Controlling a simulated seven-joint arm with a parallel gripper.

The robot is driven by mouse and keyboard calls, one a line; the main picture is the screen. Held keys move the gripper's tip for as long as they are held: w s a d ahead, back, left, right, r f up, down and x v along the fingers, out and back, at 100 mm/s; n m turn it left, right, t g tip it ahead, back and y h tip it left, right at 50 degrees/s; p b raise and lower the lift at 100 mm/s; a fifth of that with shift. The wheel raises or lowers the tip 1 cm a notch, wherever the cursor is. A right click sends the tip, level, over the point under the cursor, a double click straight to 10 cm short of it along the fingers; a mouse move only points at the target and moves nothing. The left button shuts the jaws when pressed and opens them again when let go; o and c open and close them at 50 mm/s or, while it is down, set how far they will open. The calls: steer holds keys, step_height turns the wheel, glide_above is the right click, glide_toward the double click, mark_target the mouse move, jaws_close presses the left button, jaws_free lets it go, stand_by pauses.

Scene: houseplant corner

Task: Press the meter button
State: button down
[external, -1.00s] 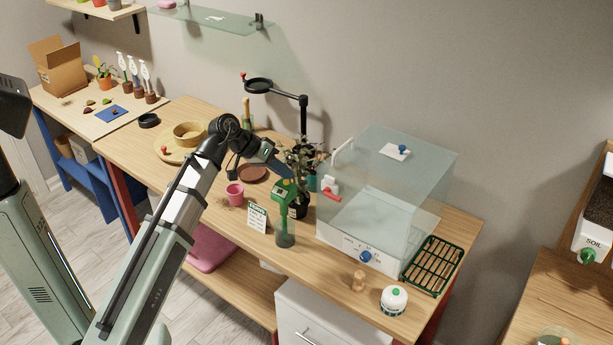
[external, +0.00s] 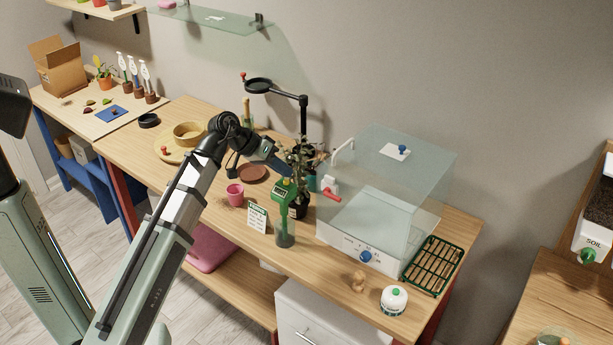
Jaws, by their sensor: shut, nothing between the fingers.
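The green meter (external: 282,199) stands upright in a clear jar (external: 285,237) with dark contents, near the front edge of the wooden workbench. A small yellow-orange button (external: 287,181) shows at the meter's top. My gripper (external: 289,176) is shut and empty, angled down from the upper left with its tips right at the meter's top. I cannot tell whether the tips touch the button.
A small sign (external: 257,217) and a pink pot (external: 235,194) stand left of the meter. A leafy plant (external: 301,160) is close behind my gripper. A clear-walled box (external: 410,190) stands to the right, with a green rack (external: 434,264) beyond.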

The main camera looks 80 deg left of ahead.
steer(key=shift+r, duration=0.2)
step_height(320, 180, up, 6)
steer(key=shift+f, duration=0.1)
stand_by(0.8)
